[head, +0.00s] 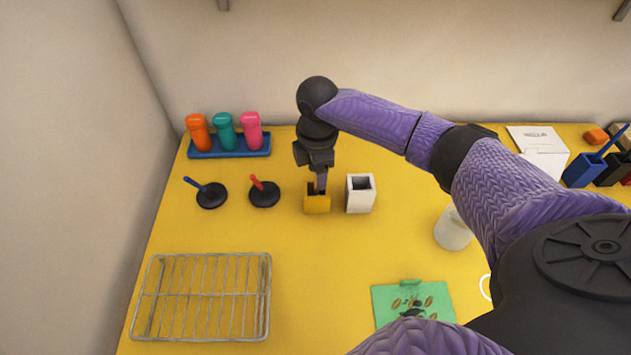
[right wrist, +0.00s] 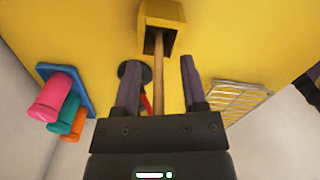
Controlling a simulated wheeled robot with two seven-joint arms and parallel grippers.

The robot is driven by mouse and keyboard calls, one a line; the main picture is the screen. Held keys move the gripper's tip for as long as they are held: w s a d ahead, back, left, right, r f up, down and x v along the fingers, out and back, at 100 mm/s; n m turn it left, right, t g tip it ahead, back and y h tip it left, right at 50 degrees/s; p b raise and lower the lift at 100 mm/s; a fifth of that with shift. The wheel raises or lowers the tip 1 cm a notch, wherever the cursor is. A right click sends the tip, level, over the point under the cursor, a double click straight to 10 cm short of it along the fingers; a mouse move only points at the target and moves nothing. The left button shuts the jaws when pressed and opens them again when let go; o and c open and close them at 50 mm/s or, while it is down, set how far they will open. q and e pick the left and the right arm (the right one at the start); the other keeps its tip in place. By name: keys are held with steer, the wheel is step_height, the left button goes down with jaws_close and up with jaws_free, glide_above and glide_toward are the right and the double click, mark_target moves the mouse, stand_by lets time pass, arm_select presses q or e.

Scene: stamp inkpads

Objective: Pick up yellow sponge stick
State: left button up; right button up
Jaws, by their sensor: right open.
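The yellow sponge stick shows in the right wrist view as a thin wooden handle (right wrist: 158,92) standing out of a yellow square holder (right wrist: 176,17). In the head view the yellow holder (head: 317,205) stands on the yellow table, and my right gripper (head: 320,182) is just above it, pointing down and hiding the handle. In the right wrist view my right gripper (right wrist: 158,68) is open, with one finger on each side of the handle. Both fingers look apart from it. The sponge end is hidden inside the holder. My left gripper is not in view.
A white holder (head: 360,194) stands close right of the yellow one. Two black round pads with a red handle (head: 264,194) and a blue handle (head: 211,195) lie to the left. A blue tray (head: 230,147) with colored bottles is behind, a wire rack (head: 202,297) at front left.

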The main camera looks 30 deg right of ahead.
steer(key=shift+r, duration=0.15)
steer(key=shift+c, duration=1.6)
jaws_close()
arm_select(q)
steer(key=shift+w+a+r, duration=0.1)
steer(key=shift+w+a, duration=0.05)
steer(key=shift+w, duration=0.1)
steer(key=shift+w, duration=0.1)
arm_select(e)
steer(key=shift+w+r, duration=0.1)
